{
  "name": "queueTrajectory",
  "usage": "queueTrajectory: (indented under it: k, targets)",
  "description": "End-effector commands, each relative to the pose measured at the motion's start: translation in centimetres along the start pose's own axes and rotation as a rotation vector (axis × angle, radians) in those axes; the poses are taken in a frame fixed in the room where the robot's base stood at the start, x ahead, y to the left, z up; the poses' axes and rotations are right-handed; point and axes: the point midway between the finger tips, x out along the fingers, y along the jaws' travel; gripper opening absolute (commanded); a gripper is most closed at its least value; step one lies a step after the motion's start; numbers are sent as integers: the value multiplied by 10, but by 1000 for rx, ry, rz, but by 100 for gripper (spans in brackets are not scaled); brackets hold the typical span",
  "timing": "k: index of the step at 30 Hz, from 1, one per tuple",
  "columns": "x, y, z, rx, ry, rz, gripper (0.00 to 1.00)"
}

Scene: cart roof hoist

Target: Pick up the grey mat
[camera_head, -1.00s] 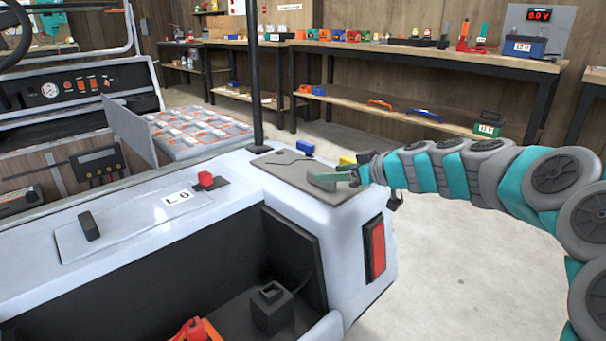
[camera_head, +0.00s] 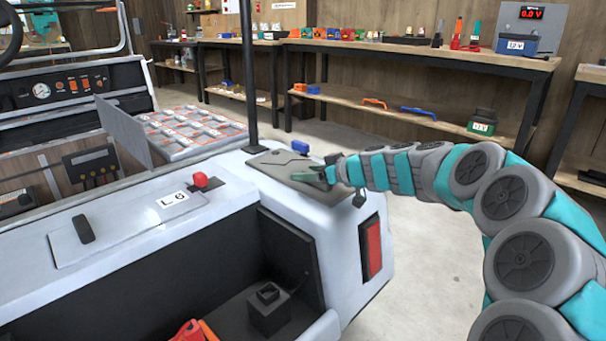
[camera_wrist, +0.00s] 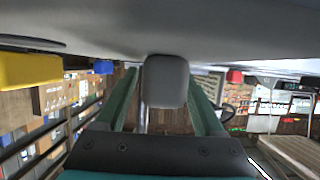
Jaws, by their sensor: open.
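The grey mat (camera_head: 268,158) lies flat on the rear corner of the white cart body, with a dark line across it. My gripper (camera_head: 312,178) is low over the mat's right part, its green fingers apart. In the wrist view, the mat seems to be the grey surface (camera_wrist: 240,30) along the top, seen at a grazing angle. A rounded grey block (camera_wrist: 166,80), seemingly the mat's raised tab, sits between my open fingers (camera_wrist: 163,95). I cannot tell whether either finger touches it. My gripper hides the tab in the head view.
A blue block (camera_head: 300,147) sits behind the mat. A yellow block (camera_wrist: 30,70) shows in the wrist view. A red knob (camera_head: 200,180) is on the cart top, left of the mat. A black post (camera_head: 248,80) rises behind the mat. Open floor lies to the right.

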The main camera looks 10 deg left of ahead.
Motion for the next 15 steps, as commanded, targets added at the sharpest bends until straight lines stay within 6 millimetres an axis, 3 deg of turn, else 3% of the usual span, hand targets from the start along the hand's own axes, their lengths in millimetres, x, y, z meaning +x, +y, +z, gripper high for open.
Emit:
queueTrajectory:
  k: [3,15]
  targets:
    - [0,0,0,0,0,0,68]
    - [0,0,0,-1,-1,0,23]
